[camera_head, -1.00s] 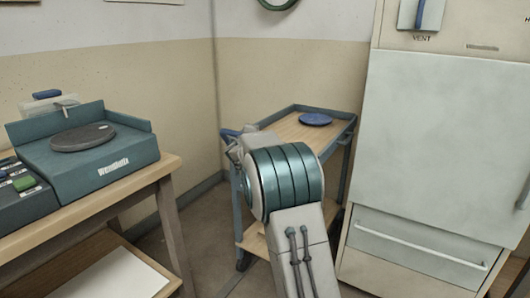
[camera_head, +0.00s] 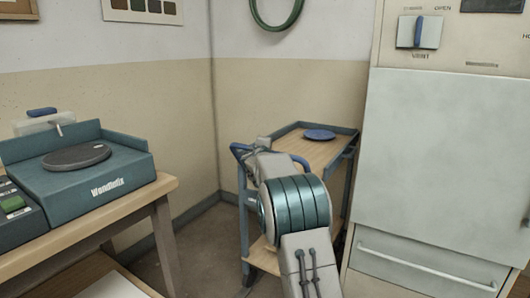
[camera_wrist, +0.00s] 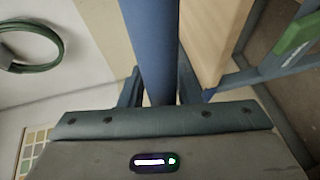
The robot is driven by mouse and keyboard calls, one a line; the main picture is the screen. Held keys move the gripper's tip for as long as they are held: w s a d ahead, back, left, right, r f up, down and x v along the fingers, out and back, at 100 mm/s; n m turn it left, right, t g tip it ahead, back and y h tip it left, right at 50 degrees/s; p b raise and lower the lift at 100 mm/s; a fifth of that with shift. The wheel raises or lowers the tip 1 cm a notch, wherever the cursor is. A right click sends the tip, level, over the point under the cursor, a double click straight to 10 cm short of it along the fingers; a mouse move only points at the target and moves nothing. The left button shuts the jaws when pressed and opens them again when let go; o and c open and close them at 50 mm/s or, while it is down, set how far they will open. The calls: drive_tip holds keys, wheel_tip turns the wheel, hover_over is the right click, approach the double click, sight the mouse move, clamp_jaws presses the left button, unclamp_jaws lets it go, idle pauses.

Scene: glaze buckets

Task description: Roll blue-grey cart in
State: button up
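The blue-grey cart (camera_head: 354,152) stands by the wall corner, left of the large pale cabinet, with wooden shelves in a blue-grey frame. Its blue push handle (camera_head: 238,149) is at the near left end. My gripper (camera_wrist: 160,88) is at this handle, with one finger on each side of the blue bar (camera_wrist: 150,35) in the wrist view. The fingers look closed against the bar. In the head view my arm hides the fingers and part of the cart's near side. A blue disc (camera_head: 319,134) lies on the cart's top shelf.
The pale cabinet (camera_head: 450,150) with a drawer (camera_head: 425,265) stands close on the cart's right. A wooden bench (camera_head: 120,205) with a teal turntable device (camera_head: 100,185) is on the left. Bare floor (camera_head: 195,250) shows between bench and cart. A green ring (camera_head: 254,18) hangs on the wall.

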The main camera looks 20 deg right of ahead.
drive_tip(key=shift+o, duration=0.4)
drive_tip(key=shift+w+d, duration=0.1)
drive_tip(key=shift+d, duration=0.15)
drive_tip(key=b+v, duration=0.2)
drive_tip(key=v, duration=1.2)
drive_tip(key=s+d+r+m+g+p, duration=0.25)
drive_tip(key=s+r+m+p, duration=0.2)
drive_tip(key=s+p, duration=0.45)
drive_tip(key=s+d+r+m+g+p, duration=0.1)
drive_tip(key=s+r+m+g+p, duration=0.35)
drive_tip(key=s+p, duration=0.4)
drive_tip(key=s+a+r+m+g+y+p, duration=0.1)
drive_tip(key=s+a+y+p, duration=0.1)
drive_tip(key=s, duration=0.6)
drive_tip(key=s+a+r+m+g+y+p, duration=0.1)
drive_tip(key=s+a+r+g+y+p, duration=0.1)
drive_tip(key=s+a+p, duration=0.2)
drive_tip(key=s+a+r+m+g+y+p, duration=0.1)
drive_tip(key=s+a+y+p, duration=0.1)
drive_tip(key=s+p, duration=0.6)
drive_tip(key=s+a, duration=0.1)
drive_tip(key=s, duration=0.3)
drive_tip(key=shift+s+a+r+m+g+y, duration=0.3)
drive_tip(key=shift+s+a+r+g, duration=0.05)
drive_tip(key=shift+s+a+g, duration=0.05)
